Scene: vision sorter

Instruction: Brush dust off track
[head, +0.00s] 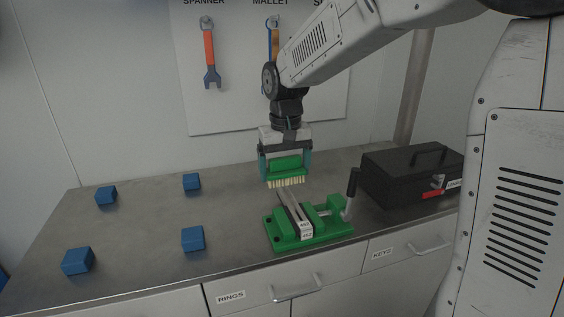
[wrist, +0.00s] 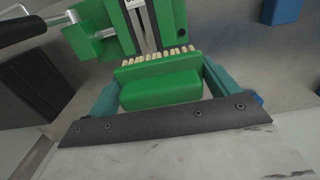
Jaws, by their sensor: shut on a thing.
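My gripper (head: 286,166) is shut on a green brush (head: 287,173) with pale bristles pointing down. The brush also shows between the fingers in the wrist view (wrist: 160,88). The track (head: 291,210) is a narrow grey piece clamped in a green vise (head: 315,232) on the bench, with white number labels at its near end. The brush hangs above the track's far end; I cannot tell whether the bristles touch it. In the wrist view the track (wrist: 146,28) runs away from the bristles. Dust on it is too small to tell.
Several blue blocks (head: 192,239) stand on the left of the grey bench (head: 140,225). A black toolbox (head: 408,172) stands right of the vise, near its upright handle (head: 352,190). A wall board (head: 230,110) holds a spanner (head: 209,52).

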